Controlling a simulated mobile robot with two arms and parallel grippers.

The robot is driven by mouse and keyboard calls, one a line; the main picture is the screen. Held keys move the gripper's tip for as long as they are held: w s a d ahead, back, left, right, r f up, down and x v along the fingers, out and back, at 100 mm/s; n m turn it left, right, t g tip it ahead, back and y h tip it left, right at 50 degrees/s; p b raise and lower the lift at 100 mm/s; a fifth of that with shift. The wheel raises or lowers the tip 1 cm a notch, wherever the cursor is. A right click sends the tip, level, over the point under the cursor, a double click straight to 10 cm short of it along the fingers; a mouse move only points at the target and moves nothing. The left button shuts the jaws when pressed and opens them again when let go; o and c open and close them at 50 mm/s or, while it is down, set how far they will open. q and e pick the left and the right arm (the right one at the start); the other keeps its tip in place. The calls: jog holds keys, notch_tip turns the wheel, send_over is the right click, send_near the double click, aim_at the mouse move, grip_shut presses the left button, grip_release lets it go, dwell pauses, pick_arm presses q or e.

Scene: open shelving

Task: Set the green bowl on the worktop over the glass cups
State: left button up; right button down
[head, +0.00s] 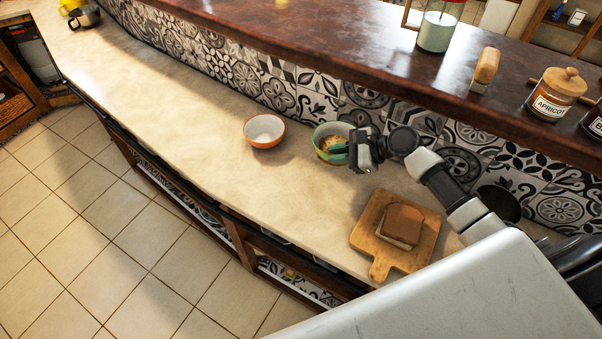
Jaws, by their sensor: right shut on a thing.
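The green bowl (319,135) is on or just above the pale worktop, close to the tiled wall. It looks upright and has something pale yellow inside. My right gripper (341,149) is at the bowl's right rim, shut on it, and hides part of that side. I cannot tell whether the bowl's base touches the worktop. I cannot make out glass cups; a glass jar with a red top (437,30) stands on the dark raised counter. My left gripper is not in view.
An orange bowl with a white inside (264,131) stands left of the green bowl. A cutting board (385,261) with bread (402,222) lies at the front right. The dark raised counter (330,42) holds a jar labelled apricot (550,103).

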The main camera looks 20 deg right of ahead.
jog(key=a+f+b, duration=0.3)
jog(key=w+a+f+b, duration=0.1)
jog(key=a+f+b, duration=0.6)
jog(key=a+f, duration=0.1)
jog(key=shift+w+a+b, duration=0.1)
jog(key=shift+w+b, duration=0.05)
jog(key=shift+b, duration=0.15)
jog(key=shift+r, duration=0.1)
jog(key=c, duration=1.1)
grip_release()
